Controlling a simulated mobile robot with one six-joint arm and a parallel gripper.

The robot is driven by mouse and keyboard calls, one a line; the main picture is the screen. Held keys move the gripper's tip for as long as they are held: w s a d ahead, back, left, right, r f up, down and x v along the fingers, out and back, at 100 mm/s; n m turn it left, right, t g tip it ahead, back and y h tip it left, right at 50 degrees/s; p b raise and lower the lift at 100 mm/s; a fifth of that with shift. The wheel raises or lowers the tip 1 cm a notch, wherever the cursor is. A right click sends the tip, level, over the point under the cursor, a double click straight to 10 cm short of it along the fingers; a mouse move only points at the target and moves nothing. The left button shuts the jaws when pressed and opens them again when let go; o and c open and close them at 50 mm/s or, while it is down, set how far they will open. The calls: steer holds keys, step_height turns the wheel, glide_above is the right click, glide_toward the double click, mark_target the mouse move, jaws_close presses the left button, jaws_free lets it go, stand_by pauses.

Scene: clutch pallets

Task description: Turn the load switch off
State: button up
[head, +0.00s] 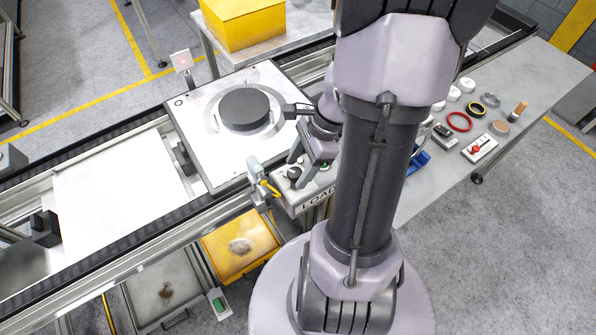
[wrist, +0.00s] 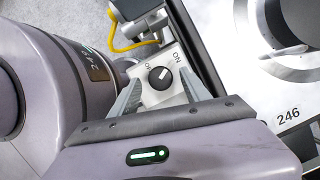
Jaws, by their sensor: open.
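The load switch is a black round knob (wrist: 160,77) on a light plate, between an ON mark at its upper right and a partly readable mark at its upper left. Its pale pointer line leans to the upper right, towards ON. My gripper (wrist: 160,74) is open, with one finger on each side of the knob; I cannot tell whether they touch it. In the head view, my gripper (head: 307,158) is at the switch box (head: 303,201) lettered LOAD, and my arm hides part of that box.
A pallet (head: 205,155) with a dark disc (head: 245,109) sits on the conveyor just beyond the box. A yellow cable (wrist: 125,45) and a bracket are close to the switch. A grey table (head: 430,195) at right holds rings and small parts.

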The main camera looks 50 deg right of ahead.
steer(key=shift+f, duration=0.15)
steer(key=shift+w, duration=0.1)
jaws_close()
steer(key=shift+n, duration=0.3)
steer(key=shift+w+n+g+p, duration=0.1)
steer(key=shift+n+g+p, duration=0.4)
steer(key=shift+n+p, duration=0.45)
steer(key=n+p, duration=0.1)
steer(key=n, duration=0.1)
steer(key=n+g+p, duration=0.1)
steer(key=shift+w+r+n+y, duration=0.15)
steer(key=shift+r+n+y, duration=0.05)
steer(key=shift+n+y, duration=0.15)
steer(key=n+g+p, duration=0.1)
steer(key=n, duration=0.1)
steer(key=n+g+p, duration=0.1)
steer(key=n, duration=0.2)
steer(key=shift+w+f+n+p, duration=0.15)
steer(key=shift+n+p, duration=0.15)
steer(key=shift+p, duration=0.1)
steer(key=shift+g+h, duration=0.3)
steer(key=shift+h, duration=0.15)
